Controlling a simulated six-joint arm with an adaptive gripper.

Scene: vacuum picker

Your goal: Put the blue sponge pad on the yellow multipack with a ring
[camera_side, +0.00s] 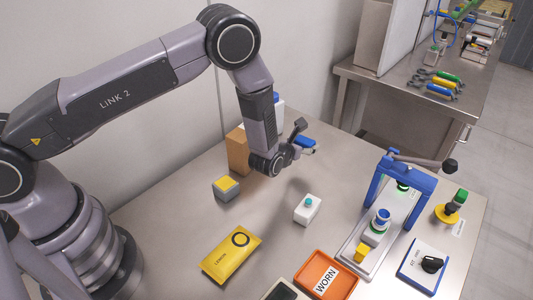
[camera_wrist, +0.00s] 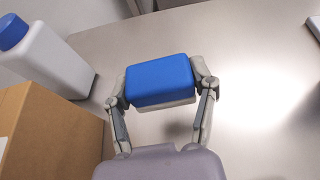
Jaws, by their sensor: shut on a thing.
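My gripper (camera_side: 292,145) is shut on the blue sponge pad (camera_wrist: 160,81) and holds it in the air above the table. In the wrist view the pad has a blue top and a pale lower layer, with one finger at each side. The pad (camera_side: 304,143) also shows in the side view, partly hidden by the gripper. The yellow multipack (camera_side: 220,268) lies flat on the table, nearer the side camera and to the left of my gripper.
A cardboard box (camera_side: 237,152) and a white bottle with a blue cap (camera_wrist: 38,55) stand close by. A grey-yellow block (camera_side: 226,188), a white block (camera_side: 307,209), an orange WORN tray (camera_side: 307,282) and a blue-framed press (camera_side: 412,181) are on the table.

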